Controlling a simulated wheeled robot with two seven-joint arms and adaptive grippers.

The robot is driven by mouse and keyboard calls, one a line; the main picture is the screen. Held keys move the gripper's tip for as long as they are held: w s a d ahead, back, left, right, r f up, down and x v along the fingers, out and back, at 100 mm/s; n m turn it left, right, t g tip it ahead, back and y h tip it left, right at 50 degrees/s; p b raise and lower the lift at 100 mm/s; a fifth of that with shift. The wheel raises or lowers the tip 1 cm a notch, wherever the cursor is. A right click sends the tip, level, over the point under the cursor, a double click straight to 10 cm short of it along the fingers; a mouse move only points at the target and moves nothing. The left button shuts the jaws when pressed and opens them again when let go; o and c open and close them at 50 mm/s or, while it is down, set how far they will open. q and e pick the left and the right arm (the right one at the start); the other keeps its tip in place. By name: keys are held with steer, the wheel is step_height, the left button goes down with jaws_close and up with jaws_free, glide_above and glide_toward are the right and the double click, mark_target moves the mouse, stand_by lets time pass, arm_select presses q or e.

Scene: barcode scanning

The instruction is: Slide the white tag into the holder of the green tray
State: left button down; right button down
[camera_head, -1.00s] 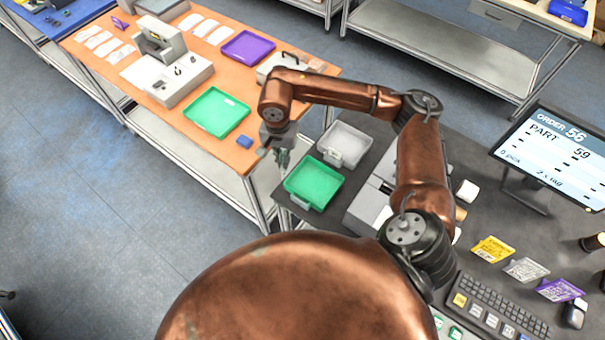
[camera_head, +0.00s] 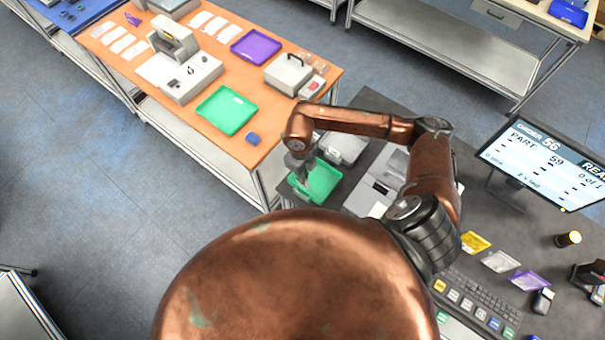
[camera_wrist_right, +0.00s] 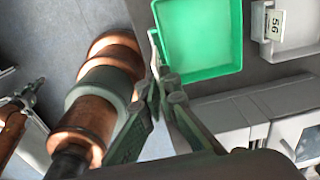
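The green tray (camera_head: 325,181) stands on the dark table; its inside looks empty in the right wrist view (camera_wrist_right: 201,38). My right gripper (camera_head: 302,176) is at the tray's left edge, over the side with the holder. In the wrist view its fingertips (camera_wrist_right: 159,84) are close together at a thin pale strip. The strip looks like the white tag (camera_wrist_right: 154,50) seen edge-on along the tray's side; the holder behind it cannot be told apart. A small dark end of a bronze arm at the wrist view's left looks like my left gripper (camera_wrist_right: 30,92); its fingers are unclear.
A grey tray (camera_head: 343,148) with a "56" label stands close behind the green one. A grey device (camera_head: 377,187) is to the right. The orange table (camera_head: 285,117) carries another green tray (camera_head: 226,110) and a purple tray (camera_head: 253,46). A monitor (camera_head: 550,160) stands at right.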

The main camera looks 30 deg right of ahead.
steer(key=shift+f+b, duration=1.2)
steer(key=shift+f, duration=1.1)
steer(key=shift+f+b, duration=1.6)
steer(key=c, duration=2.6)
jaws_free()
steer(key=shift+c, duration=0.2)
steer(key=o, duration=0.6)
steer(key=shift+c, duration=0.2)
steer(key=r, duration=1.2)
steer(key=shift+w+a, duration=0.1)
steer(key=shift+w, duration=0.25)
steer(key=shift+a, duration=0.1)
